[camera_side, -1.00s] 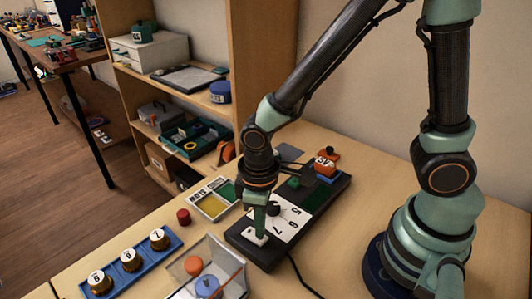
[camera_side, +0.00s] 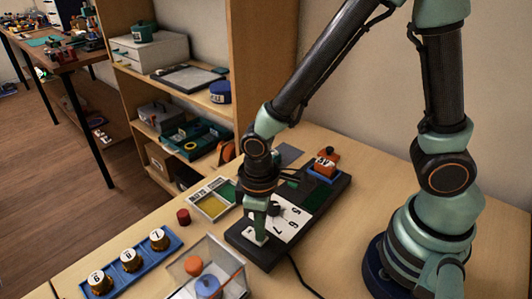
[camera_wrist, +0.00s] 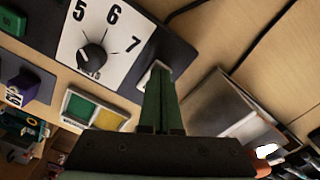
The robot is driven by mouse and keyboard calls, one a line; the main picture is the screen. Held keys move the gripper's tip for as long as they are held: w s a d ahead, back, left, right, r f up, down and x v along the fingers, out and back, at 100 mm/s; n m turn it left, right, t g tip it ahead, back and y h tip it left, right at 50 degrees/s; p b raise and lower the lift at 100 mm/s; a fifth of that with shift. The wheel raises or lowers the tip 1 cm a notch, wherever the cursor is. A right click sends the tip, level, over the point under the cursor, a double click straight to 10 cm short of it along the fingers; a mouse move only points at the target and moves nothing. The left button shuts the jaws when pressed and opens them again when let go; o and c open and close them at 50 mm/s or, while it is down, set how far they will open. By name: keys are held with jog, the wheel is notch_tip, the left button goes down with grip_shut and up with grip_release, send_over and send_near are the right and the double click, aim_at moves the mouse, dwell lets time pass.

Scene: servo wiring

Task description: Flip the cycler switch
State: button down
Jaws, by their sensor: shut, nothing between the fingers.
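The cycler is a long black box (camera_side: 318,206) on the table, with a white dial plate (camera_side: 291,224) numbered 5, 6 and 7. The black dial knob (camera_wrist: 93,57) shows in the wrist view. At the box's near end is a small white switch plate (camera_side: 248,235), also partly visible in the wrist view (camera_wrist: 144,82). My gripper (camera_side: 261,240) points down, its tips at this plate. In the wrist view my gripper (camera_wrist: 158,72) has its green fingers together with nothing between them. The fingers cover most of the plate, so the switch lever's position is hidden.
A clear-walled box (camera_side: 207,270) with orange and blue round parts stands close in front. A blue rack (camera_side: 130,262) with numbered knobs, a red cylinder (camera_side: 183,216) and a yellow-green tray (camera_side: 212,201) are to the left. An orange block (camera_side: 326,162) is behind.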

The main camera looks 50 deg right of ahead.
jog(key=shift+f, duration=0.3)
jog(key=shift+r, duration=3.55)
jog(key=w+d+r+m+t, duration=0.1)
jog(key=d+r+m+t, duration=0.4)
jog(key=d+r, duration=0.8)
jog(key=shift+w+d+r+m+t, duration=0.35)
jog(key=shift+d+m, duration=0.15)
jog(key=shift+d, duration=0.1)
